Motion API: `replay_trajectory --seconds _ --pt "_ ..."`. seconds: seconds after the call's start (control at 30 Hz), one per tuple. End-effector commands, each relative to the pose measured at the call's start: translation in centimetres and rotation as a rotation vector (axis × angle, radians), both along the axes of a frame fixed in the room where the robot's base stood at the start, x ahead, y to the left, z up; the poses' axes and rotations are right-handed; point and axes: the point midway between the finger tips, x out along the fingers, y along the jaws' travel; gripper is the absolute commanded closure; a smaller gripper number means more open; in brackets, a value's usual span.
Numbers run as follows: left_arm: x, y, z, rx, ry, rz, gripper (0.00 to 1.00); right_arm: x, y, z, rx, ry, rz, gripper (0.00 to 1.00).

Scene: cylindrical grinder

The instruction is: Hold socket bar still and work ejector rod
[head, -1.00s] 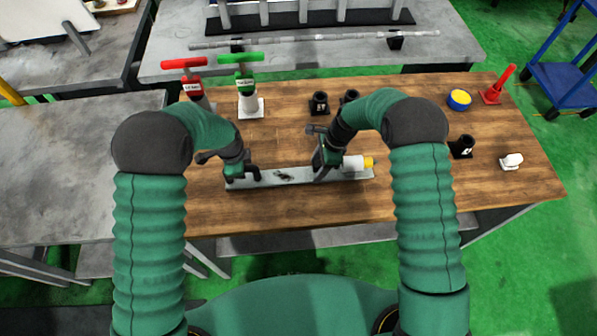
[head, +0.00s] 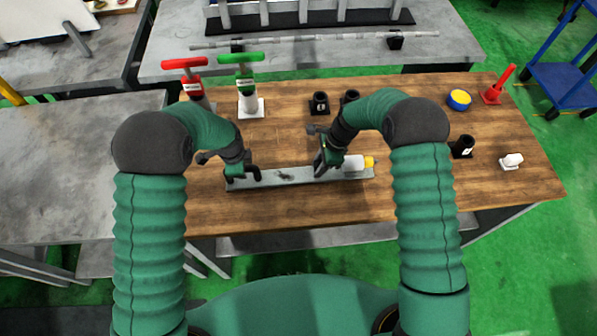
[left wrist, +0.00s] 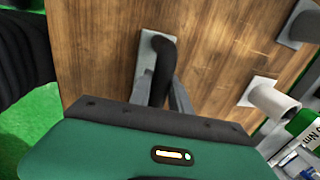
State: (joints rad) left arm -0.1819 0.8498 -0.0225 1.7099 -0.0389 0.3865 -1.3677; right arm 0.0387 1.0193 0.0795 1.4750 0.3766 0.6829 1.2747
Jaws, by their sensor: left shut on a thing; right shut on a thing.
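The socket bar (head: 295,177) is a long grey metal strip lying on the wooden table, with a small dark mark near its middle. It also shows in the left wrist view (left wrist: 150,45).
Behind the bar stand a red-handled tool (head: 192,85), a green-handled tool (head: 247,88) and black holders (head: 319,103). The front table strip is clear.

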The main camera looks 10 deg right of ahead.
Motion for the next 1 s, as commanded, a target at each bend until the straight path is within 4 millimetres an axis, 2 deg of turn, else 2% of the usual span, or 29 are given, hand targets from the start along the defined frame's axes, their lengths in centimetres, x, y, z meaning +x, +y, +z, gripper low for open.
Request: replay_trajectory --seconds 0.83,0.87,1.0 --pt "-0.2 0.3 -0.2 0.005 0.005 0.001 1.00 0.3 -3.0 0.2 -0.005 -0.006 -0.006 1.00" --pt "-0.2 0.3 -0.2 0.005 0.005 0.001 1.00 0.3 -3.0 0.2 -0.005 -0.006 -0.006 0.70" --pt "-0.2 0.3 -0.2 0.005 0.005 0.001 1.00 0.2 -2.9 0.1 -0.004 -0.005 -0.005 0.52"
